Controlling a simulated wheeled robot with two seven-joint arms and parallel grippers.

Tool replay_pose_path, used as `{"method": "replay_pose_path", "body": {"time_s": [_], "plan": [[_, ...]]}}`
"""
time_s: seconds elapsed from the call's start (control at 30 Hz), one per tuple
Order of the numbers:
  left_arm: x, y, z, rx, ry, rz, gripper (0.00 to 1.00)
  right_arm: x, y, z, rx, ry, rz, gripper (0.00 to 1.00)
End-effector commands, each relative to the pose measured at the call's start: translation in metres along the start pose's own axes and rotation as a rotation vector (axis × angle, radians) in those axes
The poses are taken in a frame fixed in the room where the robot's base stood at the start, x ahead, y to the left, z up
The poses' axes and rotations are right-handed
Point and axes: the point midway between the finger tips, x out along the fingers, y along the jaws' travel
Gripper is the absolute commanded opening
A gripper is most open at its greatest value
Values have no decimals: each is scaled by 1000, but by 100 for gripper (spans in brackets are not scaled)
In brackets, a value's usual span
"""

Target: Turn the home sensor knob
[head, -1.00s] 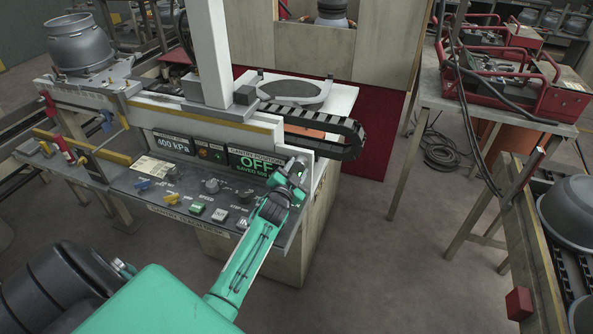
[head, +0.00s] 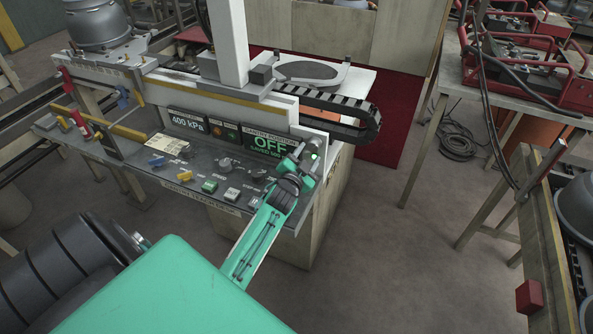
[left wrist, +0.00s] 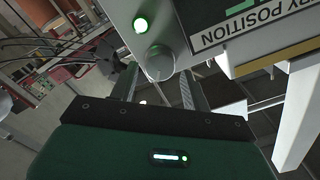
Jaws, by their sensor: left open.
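A round grey knob (left wrist: 160,62) sits on the light panel face in the left wrist view, just below a lit green lamp (left wrist: 140,25). No label on the knob is readable. My left gripper (left wrist: 157,78) is open, with one finger on each side of the knob's lower part in the picture; contact cannot be told. In the head view my left gripper (head: 311,158) is at the right end of the console, beside the gantry position display (head: 270,145) reading OFF. It hides most of the knob's area there. My right gripper is not in view.
The sloped console (head: 200,170) carries several knobs, buttons and levers left of my arm. A table with red toolboxes (head: 530,60) stands at the right.

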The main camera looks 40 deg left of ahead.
Motion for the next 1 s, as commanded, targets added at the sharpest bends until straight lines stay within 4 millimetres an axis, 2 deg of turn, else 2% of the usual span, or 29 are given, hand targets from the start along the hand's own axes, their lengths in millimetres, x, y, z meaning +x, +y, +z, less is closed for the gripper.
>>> {"method": "replay_pose_path", "body": {"time_s": [0.3, 0.5, 0.7, 1.0], "plan": [[-64, 2, 3, -1, -1, 1, 48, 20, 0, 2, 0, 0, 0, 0], [-95, 2, 2, -1, -1, 1, 48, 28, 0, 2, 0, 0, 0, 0], [-111, 1, 1, -1, 0, 0, 48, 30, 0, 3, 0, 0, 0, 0], [-113, 0, 0, -1, 0, 0, 48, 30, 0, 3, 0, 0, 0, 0]]}}
